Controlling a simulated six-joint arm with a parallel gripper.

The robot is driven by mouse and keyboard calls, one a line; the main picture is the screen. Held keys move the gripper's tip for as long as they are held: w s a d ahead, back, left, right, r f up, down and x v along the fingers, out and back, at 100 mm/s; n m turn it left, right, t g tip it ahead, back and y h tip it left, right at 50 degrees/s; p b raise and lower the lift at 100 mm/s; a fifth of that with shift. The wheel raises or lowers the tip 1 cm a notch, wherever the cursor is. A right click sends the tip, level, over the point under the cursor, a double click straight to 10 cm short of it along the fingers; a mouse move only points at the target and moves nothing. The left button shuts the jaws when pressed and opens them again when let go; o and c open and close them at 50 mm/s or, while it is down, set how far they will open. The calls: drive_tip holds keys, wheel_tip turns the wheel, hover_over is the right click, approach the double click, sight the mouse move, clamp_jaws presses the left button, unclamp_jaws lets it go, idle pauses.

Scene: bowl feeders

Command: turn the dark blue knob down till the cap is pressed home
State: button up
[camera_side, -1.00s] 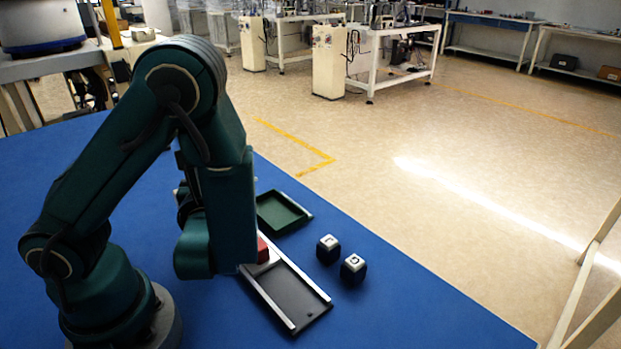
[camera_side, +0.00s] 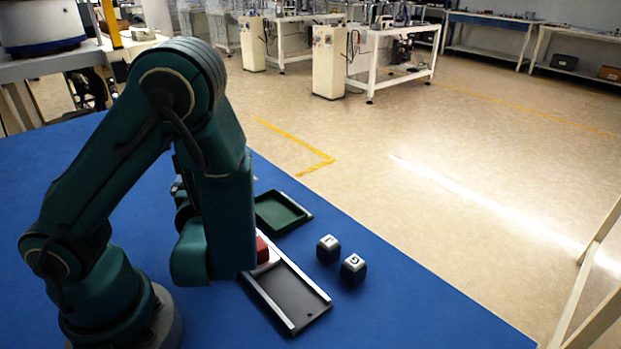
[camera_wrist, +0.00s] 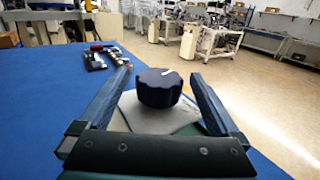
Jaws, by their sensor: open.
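The dark blue knob (camera_wrist: 158,88) shows in the wrist view, with a white mark on its top. It sits above a pale grey plate (camera_wrist: 150,116). My gripper (camera_wrist: 162,80) is open, with one finger to the left of the knob and one to the right. Gaps show between the fingers and the knob. The cap is not visible under the knob. In the side view my arm hides the knob and my fingertips.
A green tray (camera_side: 303,211) and a dark tray with light rails (camera_side: 320,301) lie on the blue table. A red block (camera_side: 262,250) is at the dark tray's far end. Two dark cubes with white lettered tops (camera_side: 328,249) stand to the right.

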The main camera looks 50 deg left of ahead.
drive_tip(key=shift+v, duration=2.15)
